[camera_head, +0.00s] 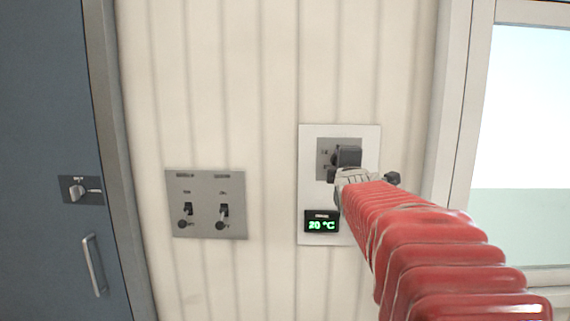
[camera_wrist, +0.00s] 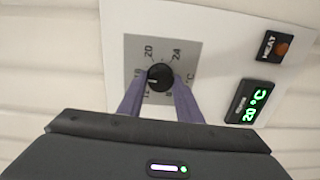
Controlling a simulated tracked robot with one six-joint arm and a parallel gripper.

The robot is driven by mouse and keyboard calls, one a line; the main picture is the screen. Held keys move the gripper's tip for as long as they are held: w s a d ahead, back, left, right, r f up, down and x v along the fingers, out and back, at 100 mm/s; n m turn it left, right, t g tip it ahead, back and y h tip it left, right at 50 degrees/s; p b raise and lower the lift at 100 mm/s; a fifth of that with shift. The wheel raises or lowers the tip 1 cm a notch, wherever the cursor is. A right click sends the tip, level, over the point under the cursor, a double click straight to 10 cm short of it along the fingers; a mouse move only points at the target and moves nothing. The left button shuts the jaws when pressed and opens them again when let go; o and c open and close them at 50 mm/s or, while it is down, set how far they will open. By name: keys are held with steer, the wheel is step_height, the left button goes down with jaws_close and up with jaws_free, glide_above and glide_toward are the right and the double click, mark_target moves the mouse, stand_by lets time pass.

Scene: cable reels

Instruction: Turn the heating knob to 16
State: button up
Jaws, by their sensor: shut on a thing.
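The heating knob (camera_wrist: 160,78) is a round black dial on a grey scale plate (camera_wrist: 133,48). In the wrist view its white pointer mark faces left, near a partly covered number just above the 12. The 20 and 24 marks are readable above the knob. My gripper (camera_wrist: 160,84) is shut on the knob, with one purple finger on each side. In the head view my gripper (camera_head: 348,158) is at the upper part of the white panel and hides the knob. The green display (camera_wrist: 249,101) reads 20 °C; it also shows in the head view (camera_head: 321,225).
A HEAT label with an orange lamp (camera_wrist: 282,48) sits beside the display. A grey plate with two switches (camera_head: 206,203) is on the wall to the left. A blue door (camera_head: 45,130) with a handle is at far left, a window (camera_head: 530,120) at right.

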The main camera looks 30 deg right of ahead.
steer(key=shift+w+a+f, duration=0.1)
steer(key=shift+f, duration=0.15)
steer(key=o, duration=1)
steer(key=shift+r, duration=0.15)
steer(key=shift+o, duration=0.2)
steer(key=v, duration=1.3)
steer(key=shift+s+a, duration=0.25)
steer(key=shift+s, duration=0.05)
